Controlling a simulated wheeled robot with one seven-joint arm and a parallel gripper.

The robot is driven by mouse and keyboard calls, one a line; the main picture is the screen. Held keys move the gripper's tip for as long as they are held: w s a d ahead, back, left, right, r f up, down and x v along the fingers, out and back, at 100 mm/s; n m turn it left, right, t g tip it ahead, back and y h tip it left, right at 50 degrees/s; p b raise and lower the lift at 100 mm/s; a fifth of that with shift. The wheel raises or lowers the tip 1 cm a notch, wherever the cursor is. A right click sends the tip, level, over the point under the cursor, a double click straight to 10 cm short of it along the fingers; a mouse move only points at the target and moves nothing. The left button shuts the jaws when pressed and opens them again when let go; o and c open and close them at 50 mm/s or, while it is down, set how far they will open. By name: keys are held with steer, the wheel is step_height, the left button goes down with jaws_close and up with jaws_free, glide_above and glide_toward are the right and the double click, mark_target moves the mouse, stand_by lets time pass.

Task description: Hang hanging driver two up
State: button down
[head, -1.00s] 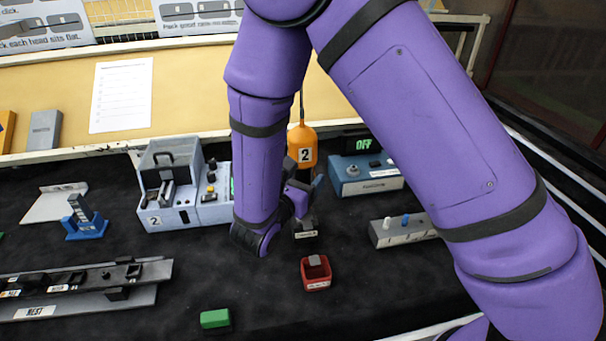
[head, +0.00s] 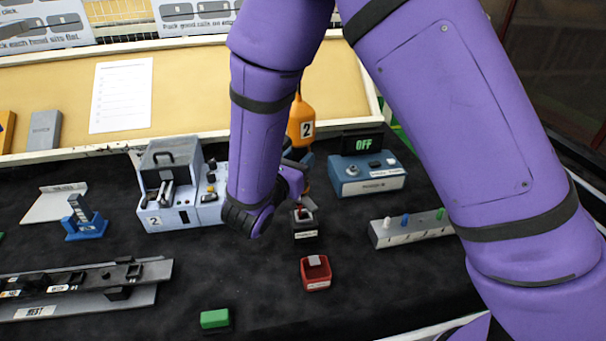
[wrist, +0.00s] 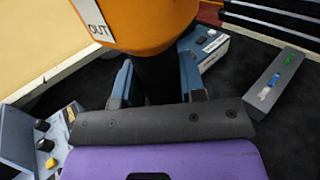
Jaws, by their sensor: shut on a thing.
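Driver two is an orange hanging tool (head: 301,122) with a white "2" label, tilted a little, with a cord rising from its top. My forearm partly covers it in the head view. In the wrist view its orange body (wrist: 155,25) fills the top middle, with an "OUT" label at its left. My gripper (wrist: 157,82) is shut on the dark lower part of the driver, just under the orange body, one blue finger on each side. The driver's lower tip is hidden. In the head view the fingers are mostly hidden behind my wrist.
A small black holder (head: 305,232) with a red-and-grey piece stands below the driver. A red bin (head: 315,280) is nearer.

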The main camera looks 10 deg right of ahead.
steer(key=r, duration=0.7)
steer(key=a+r, duration=0.1)
steer(key=r, duration=0.3)
steer(key=shift+w+r, duration=0.1)
steer(key=shift+w, duration=0.2)
step_height(320, 180, up, 14)
steer(key=s+d+m+g+h, duration=0.1)
steer(key=d+m+g+h, duration=0.1)
steer(key=m+g+h, duration=0.2)
steer(key=shift+s+f+m+g+h, duration=0.3)
steer(key=shift+m+g, duration=0.1)
steer(key=shift+g, duration=0.5)
steer(key=shift+a, duration=0.15)
jaws_free()
stand_by(0.6)
